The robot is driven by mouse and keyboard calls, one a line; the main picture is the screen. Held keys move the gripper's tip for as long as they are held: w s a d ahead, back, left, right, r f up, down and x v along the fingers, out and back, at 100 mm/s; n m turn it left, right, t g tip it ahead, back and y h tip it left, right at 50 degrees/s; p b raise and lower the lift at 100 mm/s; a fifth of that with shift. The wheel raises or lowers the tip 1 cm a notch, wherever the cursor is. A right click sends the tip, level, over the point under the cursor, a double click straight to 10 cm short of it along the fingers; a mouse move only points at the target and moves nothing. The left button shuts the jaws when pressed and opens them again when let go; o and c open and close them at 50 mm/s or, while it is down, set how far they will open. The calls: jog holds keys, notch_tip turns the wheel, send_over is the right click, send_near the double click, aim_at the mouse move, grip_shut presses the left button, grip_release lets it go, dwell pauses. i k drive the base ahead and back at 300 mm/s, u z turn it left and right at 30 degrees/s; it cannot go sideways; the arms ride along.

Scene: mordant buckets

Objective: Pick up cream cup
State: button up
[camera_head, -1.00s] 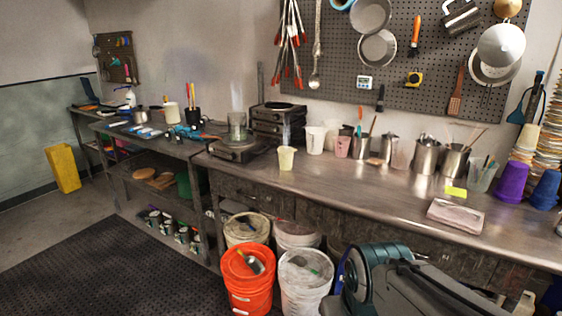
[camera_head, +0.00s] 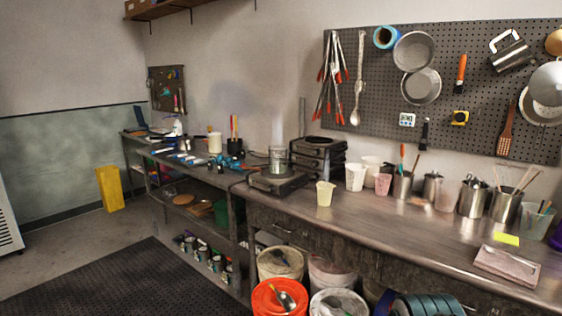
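A small cream cup (camera_head: 325,193) stands upright near the front edge of the metal counter (camera_head: 375,218), at its left end. It is open at the top and nothing touches it. My gripper is out of view.
A hot plate (camera_head: 278,180) with a glass beaker is left of the cup. White cups (camera_head: 355,177), a pink cup (camera_head: 383,184) and metal utensil pots (camera_head: 472,200) stand to the right. Buckets, one with an orange lid (camera_head: 270,300), stand below. The counter front is mostly clear.

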aim_at(324, 194)
jog(key=u, duration=0.3)
jog(key=i, duration=1.7)
jog(key=z, duration=0.95)
jog(key=i, duration=0.65)
jog(key=z, duration=0.4)
